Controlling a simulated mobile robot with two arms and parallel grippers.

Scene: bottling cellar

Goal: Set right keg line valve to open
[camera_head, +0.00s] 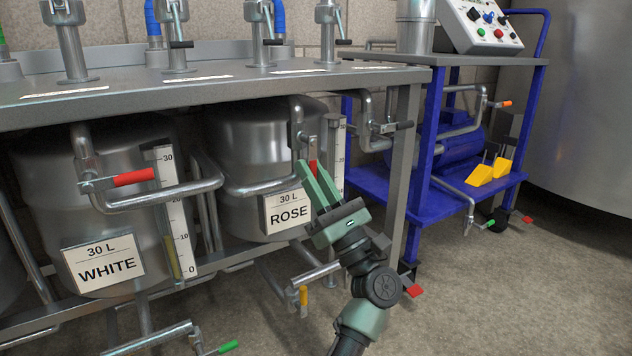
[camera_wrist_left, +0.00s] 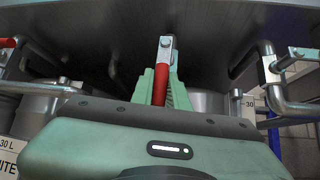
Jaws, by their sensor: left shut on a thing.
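The right keg (camera_head: 250,135) is labelled ROSE and stands under the steel bench. The red handle (camera_head: 313,167) of its line valve shows between the fingers of my left gripper (camera_head: 312,174). In the left wrist view the red lever (camera_wrist_left: 160,85) hangs from a metal valve body (camera_wrist_left: 166,50) and lies between my green fingers. My left gripper is shut on this handle, and its fingers hide part of it. The handle's exact angle to the pipe is hard to judge. My right gripper is not in view.
The left keg (camera_head: 45,185) is labelled WHITE; its valve has a red handle (camera_head: 134,177) lying sideways. Pipes and a level gauge (camera_head: 338,155) crowd the right keg. A blue trolley (camera_head: 425,160) stands at the right. The floor in front (camera_head: 500,290) is clear.

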